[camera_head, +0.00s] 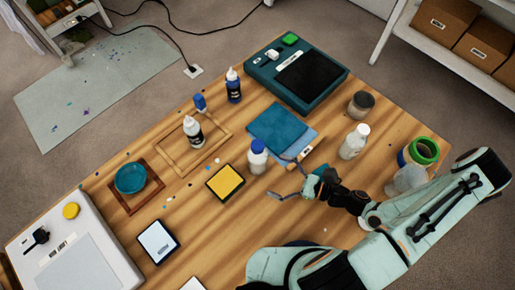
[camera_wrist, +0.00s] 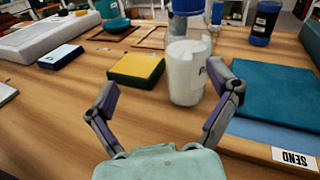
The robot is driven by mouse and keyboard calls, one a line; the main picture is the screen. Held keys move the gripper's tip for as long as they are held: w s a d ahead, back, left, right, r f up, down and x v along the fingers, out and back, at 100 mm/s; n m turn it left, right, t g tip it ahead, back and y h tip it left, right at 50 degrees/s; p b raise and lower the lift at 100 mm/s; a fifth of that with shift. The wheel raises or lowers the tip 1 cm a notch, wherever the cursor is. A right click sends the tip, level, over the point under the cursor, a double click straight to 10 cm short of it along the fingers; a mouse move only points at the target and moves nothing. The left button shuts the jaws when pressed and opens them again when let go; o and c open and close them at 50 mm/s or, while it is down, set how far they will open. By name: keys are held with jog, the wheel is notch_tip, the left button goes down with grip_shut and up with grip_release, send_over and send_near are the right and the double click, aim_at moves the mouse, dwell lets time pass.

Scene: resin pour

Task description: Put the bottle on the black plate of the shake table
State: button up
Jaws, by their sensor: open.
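A translucent white bottle with a blue cap (camera_head: 257,160) stands upright near the middle of the wooden table. My gripper (camera_head: 291,181) is open and empty, to the lower right of the bottle in the head view. In the wrist view my open gripper (camera_wrist: 170,94) has one finger on each side of the bottle's lower part in the picture; contact cannot be told. The teal shake table (camera_head: 262,73) at the table's far edge carries a bare black plate (camera_head: 311,73).
A teal pad (camera_head: 277,128) and a yellow block (camera_head: 225,182) flank the bottle.

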aim_at(256, 157)
jog(key=m+t, duration=0.1)
jog(key=w+f+m+t, duration=0.1)
jog(key=m+t, duration=0.1)
jog(key=shift+w+d+m+h, duration=0.1)
jog(key=shift+d+m+h, duration=0.05)
jog(key=shift+m+h, duration=0.15)
jog(key=shift+w+d+f+m+t, duration=0.1)
jog(key=shift+w+f+m+t, duration=0.05)
jog(key=shift+f+m+t, duration=0.3)
jog(key=shift+w+m+h, duration=0.2)
jog(key=shift+m+h, duration=0.05)
jog(key=shift+h, duration=0.15)
jog(key=x, duration=0.6)
jog(key=shift+w+a, duration=0.1)
jog(key=shift+a, duration=0.15)
jog(key=c, duration=1.3)
